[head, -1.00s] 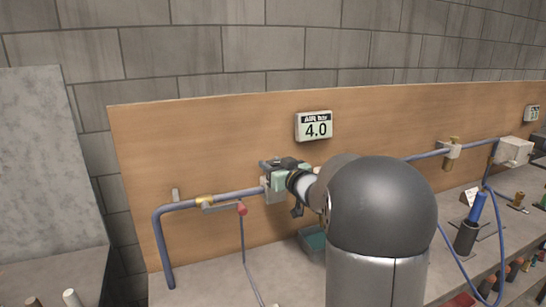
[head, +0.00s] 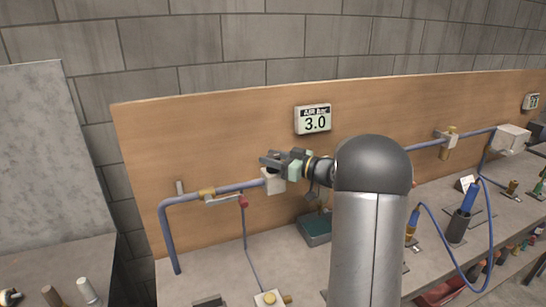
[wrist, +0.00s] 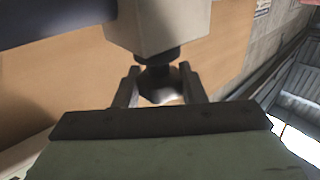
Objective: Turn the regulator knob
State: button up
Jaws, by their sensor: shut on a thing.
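The regulator is a pale block (head: 274,184) on the blue pipe, in front of the wooden panel. In the wrist view, its block (wrist: 160,28) has a dark knob (wrist: 158,82) with a shiny, flared end. My gripper (head: 270,160) is at the regulator in the head view and hides the knob there. In the wrist view, the fingers of my gripper (wrist: 160,78) stand on both sides of the knob, shut on it. The display (head: 313,119) above on the panel reads 3.0, under a label that looks like "AIR Bar".
A red-tipped valve lever (head: 243,202) is on the pipe left of the regulator. Blue tools in a dark holder (head: 457,226) and a hose are at right. Another brass-knobbed valve (head: 447,142) is farther right.

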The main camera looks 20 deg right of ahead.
jog(key=o, duration=1)
jog(key=b+v, duration=0.4)
jog(key=v, duration=1.3)
jog(key=shift+d+b, duration=0.15)
jog(key=shift+b, duration=0.2)
jog(key=shift+s, duration=0.1)
